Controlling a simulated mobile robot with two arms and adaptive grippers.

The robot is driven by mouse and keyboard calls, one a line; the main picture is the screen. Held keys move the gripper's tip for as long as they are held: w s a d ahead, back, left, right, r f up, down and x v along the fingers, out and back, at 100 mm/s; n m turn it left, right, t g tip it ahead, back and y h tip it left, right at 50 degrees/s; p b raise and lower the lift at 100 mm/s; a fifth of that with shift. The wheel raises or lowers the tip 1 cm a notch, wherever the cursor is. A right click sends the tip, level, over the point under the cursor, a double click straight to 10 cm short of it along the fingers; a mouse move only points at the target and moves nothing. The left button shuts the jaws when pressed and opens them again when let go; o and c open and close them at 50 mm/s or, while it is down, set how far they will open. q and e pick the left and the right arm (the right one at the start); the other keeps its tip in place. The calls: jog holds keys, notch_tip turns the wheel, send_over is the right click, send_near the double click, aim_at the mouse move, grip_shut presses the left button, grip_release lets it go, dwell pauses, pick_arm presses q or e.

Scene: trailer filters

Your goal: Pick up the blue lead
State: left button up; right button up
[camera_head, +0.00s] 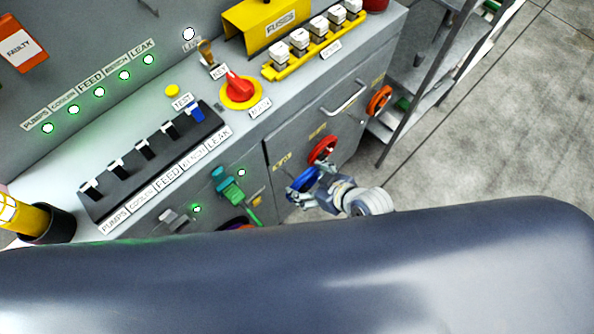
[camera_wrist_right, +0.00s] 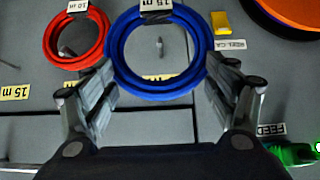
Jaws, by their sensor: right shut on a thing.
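The blue lead (camera_wrist_right: 155,91) is a coiled ring with a "15 m" tag at its top, against the grey cabinet front in the right wrist view. In the head view the blue lead (camera_head: 301,179) shows at the lower front of the cabinet, partly hidden by my gripper. My right gripper (camera_head: 312,190) is at the coil, shut on it. In the right wrist view the fingers of the gripper (camera_wrist_right: 163,78) lie on either side of the coil's lower part. My left gripper is not in view.
A red lead (camera_wrist_right: 76,38) hangs left of the blue one in the wrist view. An orange lead (camera_head: 379,99) hangs farther along the cabinet. A green plug (camera_head: 229,188) sticks out of the front nearby. Bare floor (camera_head: 490,150) lies to the right.

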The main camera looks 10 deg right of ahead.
jog(key=s+d+b, duration=0.1)
jog(key=s+d, duration=0.7)
jog(key=s, duration=0.3)
jog(key=shift+d, duration=0.3)
